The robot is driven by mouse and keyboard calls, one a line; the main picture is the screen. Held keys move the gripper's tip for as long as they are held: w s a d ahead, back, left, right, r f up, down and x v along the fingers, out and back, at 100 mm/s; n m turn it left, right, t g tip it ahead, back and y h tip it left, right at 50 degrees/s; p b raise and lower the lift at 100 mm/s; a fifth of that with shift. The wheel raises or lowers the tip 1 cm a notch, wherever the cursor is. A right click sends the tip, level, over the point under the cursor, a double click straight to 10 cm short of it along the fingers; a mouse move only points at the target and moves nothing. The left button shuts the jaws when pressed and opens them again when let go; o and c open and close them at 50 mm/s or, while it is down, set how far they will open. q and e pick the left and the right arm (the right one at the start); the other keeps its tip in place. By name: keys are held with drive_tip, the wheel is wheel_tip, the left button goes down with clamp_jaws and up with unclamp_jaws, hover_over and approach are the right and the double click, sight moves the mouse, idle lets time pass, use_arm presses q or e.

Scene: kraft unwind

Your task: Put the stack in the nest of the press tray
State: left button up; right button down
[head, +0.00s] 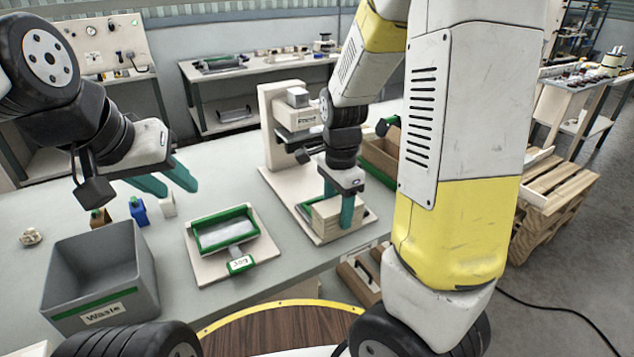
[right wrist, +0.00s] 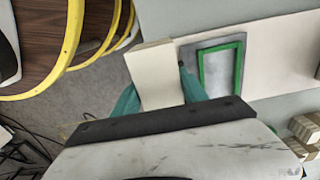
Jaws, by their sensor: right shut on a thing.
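The stack (head: 326,216) is a pale cream block of sheets. My right gripper (head: 338,205) is shut on it, with one green finger on each side, in front of the press (head: 298,112). In the right wrist view the stack (right wrist: 155,75) sits between the fingers, to the left of the press tray's nest, a green frame (right wrist: 203,70) around a grey floor. I cannot tell the stack's height above the tray. My left gripper (head: 170,183) is open and empty above the table.
A tray with a green frame (head: 228,232) and a small label stands on the table left of the press. A grey waste bin (head: 146,265) is at the front left, with small bottles (head: 138,212) behind it. A wooden bin (head: 383,155) stands right of the press.

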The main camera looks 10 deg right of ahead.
drive_tip(key=w, duration=0.4)
drive_tip(key=w+d, duration=0.1)
drive_tip(key=w, duration=0.3)
drive_tip(key=w+f, duration=0.1)
drive_tip(key=w, duration=0.4)
drive_tip(key=shift+d+f, duration=0.1)
drive_tip(key=shift+d, duration=0.1)
drive_tip(key=shift+w+f, duration=0.2)
drive_tip(key=shift+w, duration=0.05)
drive_tip(key=shift+f, duration=1.6)
drive_tip(key=shift+f, duration=0.15)
drive_tip(key=c, duration=0.6)
unclamp_jaws()
